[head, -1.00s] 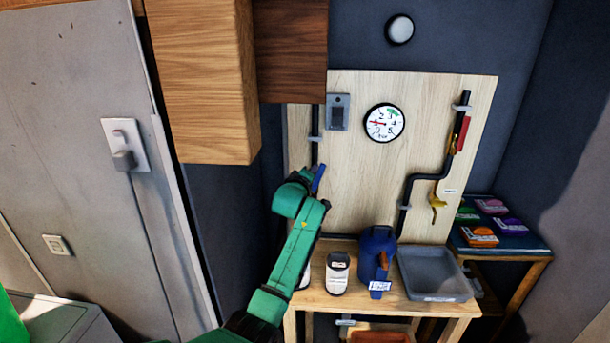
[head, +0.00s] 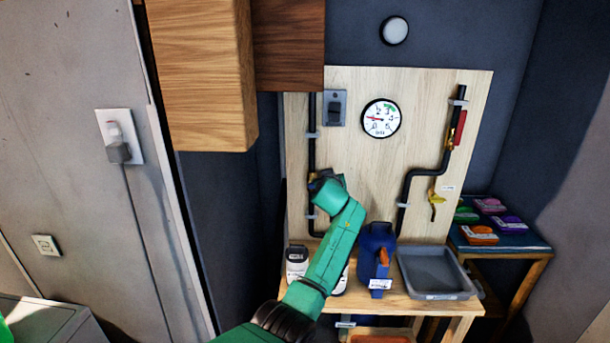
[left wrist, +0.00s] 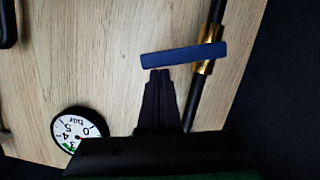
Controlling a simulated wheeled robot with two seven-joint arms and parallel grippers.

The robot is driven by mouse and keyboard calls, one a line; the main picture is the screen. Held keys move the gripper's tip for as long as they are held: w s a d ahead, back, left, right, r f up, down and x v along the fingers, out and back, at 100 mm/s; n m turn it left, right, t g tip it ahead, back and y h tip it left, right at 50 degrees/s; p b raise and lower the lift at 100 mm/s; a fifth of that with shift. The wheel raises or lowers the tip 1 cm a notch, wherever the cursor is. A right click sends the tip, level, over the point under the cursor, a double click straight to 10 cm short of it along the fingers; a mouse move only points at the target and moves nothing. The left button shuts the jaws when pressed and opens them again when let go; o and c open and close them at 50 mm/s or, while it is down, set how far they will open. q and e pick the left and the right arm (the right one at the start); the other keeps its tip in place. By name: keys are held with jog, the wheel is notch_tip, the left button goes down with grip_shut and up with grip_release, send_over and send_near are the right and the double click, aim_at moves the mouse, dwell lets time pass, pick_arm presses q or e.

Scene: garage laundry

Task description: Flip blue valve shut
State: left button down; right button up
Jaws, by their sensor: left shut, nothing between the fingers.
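The blue valve handle (left wrist: 184,54) shows in the left wrist view, lying crosswise to the black pipe (left wrist: 194,105), roughly square to it. One end of it sits at the brass valve body (left wrist: 208,52) on the pipe. My left gripper (left wrist: 160,73) is shut and empty. Its fingertips are right at the handle's long edge near the free end; I cannot tell whether they touch. In the head view my left gripper (head: 326,180) is at the left pipe (head: 312,150), and the hand hides most of the handle. My right gripper is not in view.
A pressure gauge (head: 381,118) and grey switch box (head: 335,108) are on the wooden panel. Below, a blue jug (head: 376,257) and grey tray (head: 437,271) stand on the bench.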

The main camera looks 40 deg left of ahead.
pick_arm(q)
jog(key=shift+w+d+f+m+g+y+b, duration=0.15)
jog(key=shift+w+d+f+m+y+b, duration=0.1)
jog(key=shift+f+m+b, duration=0.35)
jog(key=shift+w+d+f+m+g+y+b, duration=0.15)
jog(key=shift+d+f+m+y+b, duration=0.2)
jog(key=shift+m, duration=0.35)
jog(key=shift+a, duration=0.15)
